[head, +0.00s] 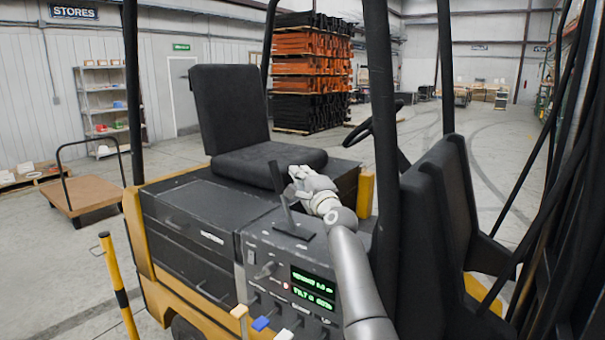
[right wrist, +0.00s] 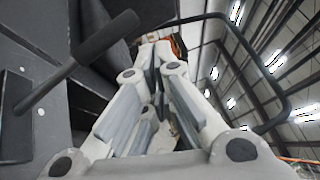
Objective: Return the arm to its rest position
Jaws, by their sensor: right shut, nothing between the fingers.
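My right gripper (head: 297,176) is shut and empty. In the head view it hangs over the forklift's dark side cowl, close to a black lever (head: 285,212) that stands up from the top of the control panel. I cannot tell whether the gripper touches anything. My right arm reaches up from the bottom of the head view. My left gripper is not in view.
The forklift has a black seat (head: 255,160), a steering wheel (head: 375,122), black posts (head: 380,130) and a lit display (head: 313,287) with small levers below. A yellow-black pole (head: 118,285) and a flat cart (head: 95,192) stand at the left. Open floor lies beyond.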

